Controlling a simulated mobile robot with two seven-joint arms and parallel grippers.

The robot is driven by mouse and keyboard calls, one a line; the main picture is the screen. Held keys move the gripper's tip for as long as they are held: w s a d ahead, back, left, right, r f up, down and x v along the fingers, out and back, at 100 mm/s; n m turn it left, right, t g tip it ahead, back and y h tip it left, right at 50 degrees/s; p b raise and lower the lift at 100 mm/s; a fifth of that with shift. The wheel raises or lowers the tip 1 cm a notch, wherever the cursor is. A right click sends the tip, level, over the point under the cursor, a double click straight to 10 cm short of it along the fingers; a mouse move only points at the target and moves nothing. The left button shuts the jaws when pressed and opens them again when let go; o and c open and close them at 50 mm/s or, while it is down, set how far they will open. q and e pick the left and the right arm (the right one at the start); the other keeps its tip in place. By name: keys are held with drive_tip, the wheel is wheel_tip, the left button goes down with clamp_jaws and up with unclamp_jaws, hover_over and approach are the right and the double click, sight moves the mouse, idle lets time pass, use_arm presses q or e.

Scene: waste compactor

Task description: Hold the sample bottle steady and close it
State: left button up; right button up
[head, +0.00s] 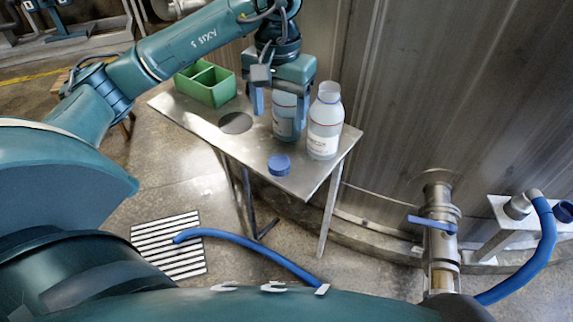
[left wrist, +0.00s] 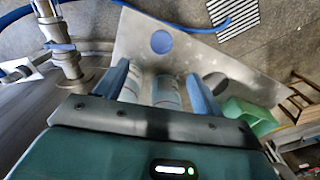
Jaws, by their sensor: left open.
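A white bottle with a label (head: 324,130) stands upright on the metal table (head: 190,112), its pale neck showing no cap. A second, similar bottle (head: 284,122) stands just left of it, its top hidden by my left gripper (head: 279,114). The left gripper is open and points down, one blue finger on each side of the second bottle in the head view. I cannot tell whether they touch. A blue cap (head: 279,165) lies on the table in front of the bottles. My right gripper is not in view.
A green divided bin (head: 207,84) stands at the table's far left, near a round dark hole (head: 236,123). A large metal wall (head: 440,80) rises behind the table. A pipe with a blue-handled valve (head: 438,240) and a blue hose (head: 250,246) are nearby. The table's front edge is clear.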

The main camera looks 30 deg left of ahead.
use_arm(q)
drive_tip(key=b, duration=0.1)
hover_over(279, 162)
drive_tip(key=f, duration=0.8)
drive_tip(key=shift+s+d, duration=0.15)
drive_tip(key=shift+d, duration=0.1)
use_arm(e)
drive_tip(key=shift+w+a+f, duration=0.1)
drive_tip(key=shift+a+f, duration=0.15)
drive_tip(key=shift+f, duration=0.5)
use_arm(q)
drive_tip(key=f, duration=0.2)
drive_tip(key=f+b, duration=0.1)
drive_tip(key=f, duration=0.2)
drive_tip(key=shift+a, duration=0.2)
drive_tip(key=shift+f, duration=0.1)
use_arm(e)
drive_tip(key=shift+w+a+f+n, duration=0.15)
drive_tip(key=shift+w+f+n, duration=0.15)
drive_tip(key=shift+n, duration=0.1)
